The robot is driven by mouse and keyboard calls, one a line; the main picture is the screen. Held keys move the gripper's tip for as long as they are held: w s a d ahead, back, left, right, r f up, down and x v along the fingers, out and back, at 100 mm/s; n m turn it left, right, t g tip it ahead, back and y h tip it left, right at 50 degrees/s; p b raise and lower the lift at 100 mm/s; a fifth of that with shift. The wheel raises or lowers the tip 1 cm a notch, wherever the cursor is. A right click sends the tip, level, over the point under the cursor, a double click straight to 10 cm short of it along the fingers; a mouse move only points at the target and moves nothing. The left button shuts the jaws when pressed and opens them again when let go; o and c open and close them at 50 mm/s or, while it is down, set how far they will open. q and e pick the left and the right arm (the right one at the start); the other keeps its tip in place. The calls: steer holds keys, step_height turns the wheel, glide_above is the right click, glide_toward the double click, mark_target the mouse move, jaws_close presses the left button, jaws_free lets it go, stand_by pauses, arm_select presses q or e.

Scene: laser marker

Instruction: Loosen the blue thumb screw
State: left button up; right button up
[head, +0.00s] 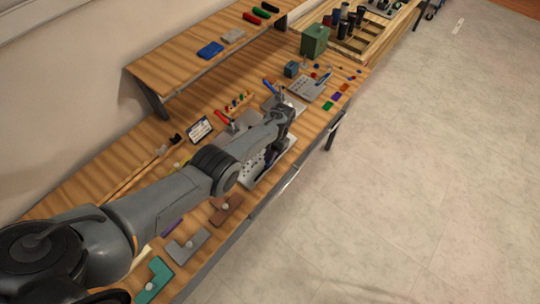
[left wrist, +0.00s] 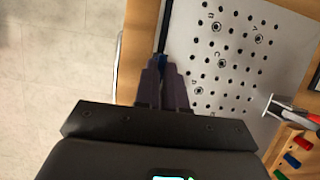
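The screw sits by the dark edge strip of a white perforated plate (left wrist: 225,65). In the head view, my left gripper (head: 270,157) points down over the perforated plate (head: 256,167) near the bench's front edge; the screw is hidden there. My right gripper is not in view.
The wooden bench (head: 100,175) also holds brown (head: 226,208), grey (head: 186,246) and teal (head: 153,280) brackets. A green box (head: 314,41) stands farther back. The floor (head: 420,180) is clear.

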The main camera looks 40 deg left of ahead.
arm_select(q)
steer(key=o, duration=0.4)
steer(key=p+v, duration=0.2)
steer(key=v, duration=0.8)
steer(key=shift+w+r, duration=0.2)
steer(key=shift+r, duration=0.15)
steer(key=shift+f, duration=0.1)
